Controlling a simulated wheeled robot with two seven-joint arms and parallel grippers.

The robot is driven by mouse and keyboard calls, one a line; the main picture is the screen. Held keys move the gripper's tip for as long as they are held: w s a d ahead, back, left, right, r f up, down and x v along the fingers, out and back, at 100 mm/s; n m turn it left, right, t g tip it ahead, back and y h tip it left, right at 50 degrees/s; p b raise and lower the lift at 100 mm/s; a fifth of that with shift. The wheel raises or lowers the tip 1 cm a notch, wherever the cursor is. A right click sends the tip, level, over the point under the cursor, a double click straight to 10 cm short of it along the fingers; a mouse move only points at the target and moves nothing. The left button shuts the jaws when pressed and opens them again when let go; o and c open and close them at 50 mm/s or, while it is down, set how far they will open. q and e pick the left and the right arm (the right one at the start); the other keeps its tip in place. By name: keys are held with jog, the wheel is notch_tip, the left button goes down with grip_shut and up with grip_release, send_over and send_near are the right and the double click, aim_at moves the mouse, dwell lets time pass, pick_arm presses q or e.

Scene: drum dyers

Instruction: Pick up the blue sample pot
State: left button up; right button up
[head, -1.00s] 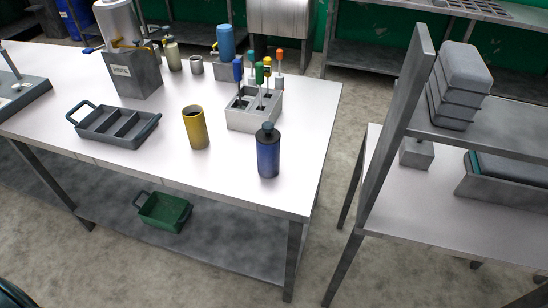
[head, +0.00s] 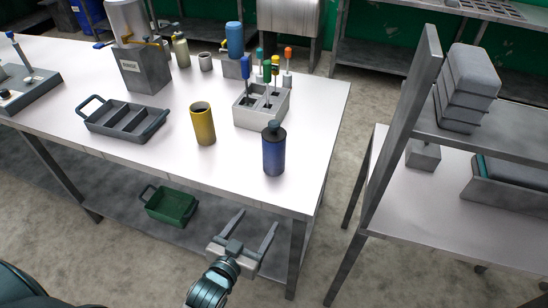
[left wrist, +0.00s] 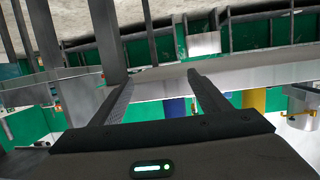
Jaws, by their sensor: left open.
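The blue sample pot (head: 273,154), a dark blue cylinder with a dark cap, stands upright near the front right corner of the white table. My left gripper (head: 258,218) is open and empty, low in front of the table's front edge, below the pot and apart from it. In the left wrist view, which looks upside down, my open left fingers (left wrist: 160,82) frame the table edge. A blue patch there (left wrist: 175,108), partly hidden by a finger, looks like the pot. My right gripper is not in view.
A yellow cup (head: 203,124) stands left of the pot. Behind it is a grey holder (head: 249,116) with colored-handled tools. A grey divided tray (head: 122,123) lies further left. A green basket (head: 172,206) sits on the lower shelf. A shelf unit (head: 405,150) stands at right.

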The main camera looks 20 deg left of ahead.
pick_arm(q)
notch_tip(320, 180, up, 16)
jog(key=s+a+t, duration=0.1)
jog(key=t, duration=0.1)
jog(key=shift+s+a+n+t, duration=0.15)
jog(key=shift+s+n+t, duration=0.15)
jog(key=shift+t, duration=0.1)
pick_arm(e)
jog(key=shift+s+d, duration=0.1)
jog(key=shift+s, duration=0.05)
pick_arm(q)
jog(key=shift+f, duration=0.1)
jog(key=shift+w, duration=0.15)
jog(key=p, duration=0.2)
send_near(271, 147)
jog(key=w+p, duration=0.1)
jog(key=w, duration=0.4)
jog(key=shift+w+p, duration=0.15)
jog(key=shift+p, duration=0.25)
jog(key=shift+w+d, duration=0.25)
jog(key=shift+w, duration=0.05)
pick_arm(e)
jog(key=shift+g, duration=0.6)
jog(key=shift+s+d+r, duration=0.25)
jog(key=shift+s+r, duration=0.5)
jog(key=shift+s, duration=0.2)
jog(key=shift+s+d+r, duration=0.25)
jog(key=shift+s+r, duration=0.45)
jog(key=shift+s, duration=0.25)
